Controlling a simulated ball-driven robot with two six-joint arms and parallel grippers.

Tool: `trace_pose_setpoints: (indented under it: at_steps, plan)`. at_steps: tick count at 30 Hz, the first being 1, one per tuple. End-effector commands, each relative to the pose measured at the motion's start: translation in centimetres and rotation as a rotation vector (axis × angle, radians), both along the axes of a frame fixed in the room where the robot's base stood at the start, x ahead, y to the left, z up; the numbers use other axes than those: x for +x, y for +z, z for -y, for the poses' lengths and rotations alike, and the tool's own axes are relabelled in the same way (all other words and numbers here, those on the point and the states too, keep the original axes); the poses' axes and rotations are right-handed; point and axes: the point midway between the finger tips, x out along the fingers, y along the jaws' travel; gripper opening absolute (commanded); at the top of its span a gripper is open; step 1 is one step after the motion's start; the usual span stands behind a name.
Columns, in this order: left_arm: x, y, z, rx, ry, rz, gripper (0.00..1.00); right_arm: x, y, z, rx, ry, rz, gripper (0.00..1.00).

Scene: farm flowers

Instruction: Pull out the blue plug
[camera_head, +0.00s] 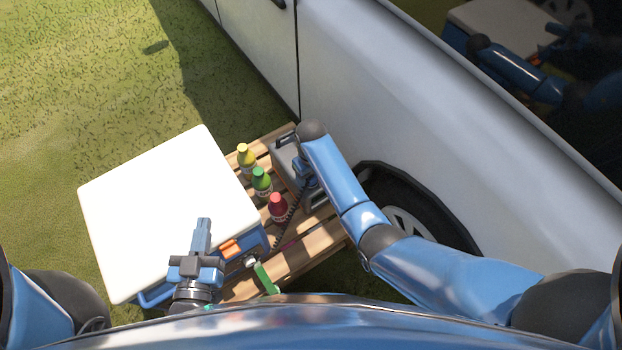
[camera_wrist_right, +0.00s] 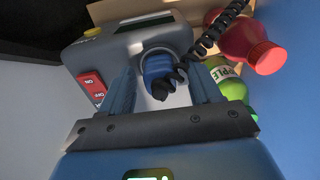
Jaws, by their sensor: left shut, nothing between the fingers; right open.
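The blue plug (camera_wrist_right: 157,66) sits in a round socket on the grey power box (camera_wrist_right: 115,45) in the right wrist view, with a black coiled cable (camera_wrist_right: 209,38) running from it. My right gripper (camera_wrist_right: 163,80) is open, its fingers on either side of the plug; I cannot tell whether they touch it. In the head view the grey box (camera_head: 285,151) stands on the pallet by the van, and my right arm hides the plug there. My left gripper (camera_head: 204,222) is shut and empty, over the near edge of the cooler.
A cooler with a white lid (camera_head: 165,205) is at left. Yellow (camera_head: 246,160), green (camera_head: 262,184) and red (camera_head: 278,208) bottles stand on the wooden pallet (camera_head: 300,250) beside the box. A green-handled object (camera_head: 265,277) lies nearer. The white van (camera_head: 400,120) bounds the right side.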

Motion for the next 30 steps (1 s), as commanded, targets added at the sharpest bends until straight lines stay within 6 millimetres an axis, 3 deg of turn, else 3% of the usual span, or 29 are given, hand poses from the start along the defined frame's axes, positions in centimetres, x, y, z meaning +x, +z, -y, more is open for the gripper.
trace_pose_setpoints:
  at_steps: [30]
  plan:
    - [0.00,0.43,0.00,0.000,0.000,0.000,0.00,0.01,-0.01,-0.01,0.000,0.000,0.000,0.63]
